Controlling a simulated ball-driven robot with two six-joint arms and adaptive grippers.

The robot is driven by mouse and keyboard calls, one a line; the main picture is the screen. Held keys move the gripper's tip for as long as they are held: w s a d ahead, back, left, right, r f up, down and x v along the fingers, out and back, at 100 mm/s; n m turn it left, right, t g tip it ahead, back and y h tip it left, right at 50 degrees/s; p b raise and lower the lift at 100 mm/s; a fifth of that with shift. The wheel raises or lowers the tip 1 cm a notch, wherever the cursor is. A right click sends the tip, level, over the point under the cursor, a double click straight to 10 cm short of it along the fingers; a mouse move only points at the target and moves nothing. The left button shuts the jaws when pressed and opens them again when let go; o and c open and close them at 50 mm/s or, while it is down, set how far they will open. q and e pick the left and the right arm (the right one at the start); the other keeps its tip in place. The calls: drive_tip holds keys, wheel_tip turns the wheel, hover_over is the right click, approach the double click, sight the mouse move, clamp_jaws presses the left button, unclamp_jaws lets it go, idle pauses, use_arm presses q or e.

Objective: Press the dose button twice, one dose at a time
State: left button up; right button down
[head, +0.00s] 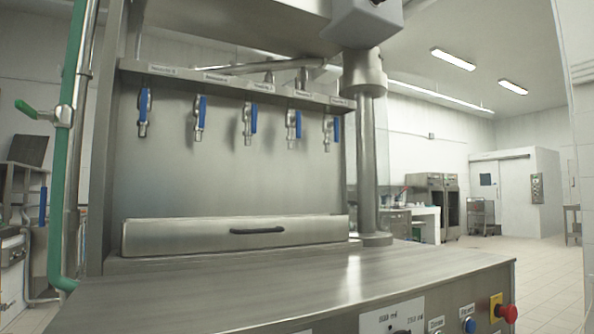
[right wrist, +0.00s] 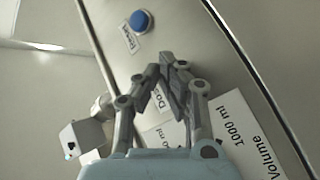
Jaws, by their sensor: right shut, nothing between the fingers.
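The dose button itself does not show clearly. Its label (head: 436,323) is near the bottom edge of the head view, and the button there is cut off or too small to tell. In the right wrist view the label (right wrist: 160,98) starting "Do" shows partly between my fingers, and the button is hidden by them. My right gripper (right wrist: 166,70) is shut and empty, with its fingertips over the panel just beyond that label. I cannot tell if they touch the button. My left gripper is in neither view.
The blue reset button (right wrist: 142,20) is close past my right fingertips; it also shows in the head view (head: 470,325). A volume plate (right wrist: 245,130) lies beside the gripper. A red stop knob (head: 507,313) juts out at the panel's right. The steel top (head: 300,280) is bare.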

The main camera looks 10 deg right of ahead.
drive_tip(key=shift+w+a, duration=0.15)
drive_tip(key=shift+w, duration=0.2)
idle(0.6)
drive_tip(key=shift+s, duration=0.1)
drive_tip(key=shift+s+d, duration=0.3)
drive_tip(key=shift+s, duration=0.3)
drive_tip(key=s+d, duration=0.2)
drive_tip(key=s, duration=0.3)
drive_tip(key=shift+s+d, duration=0.15)
drive_tip(key=shift+s, duration=0.15)
idle(0.4)
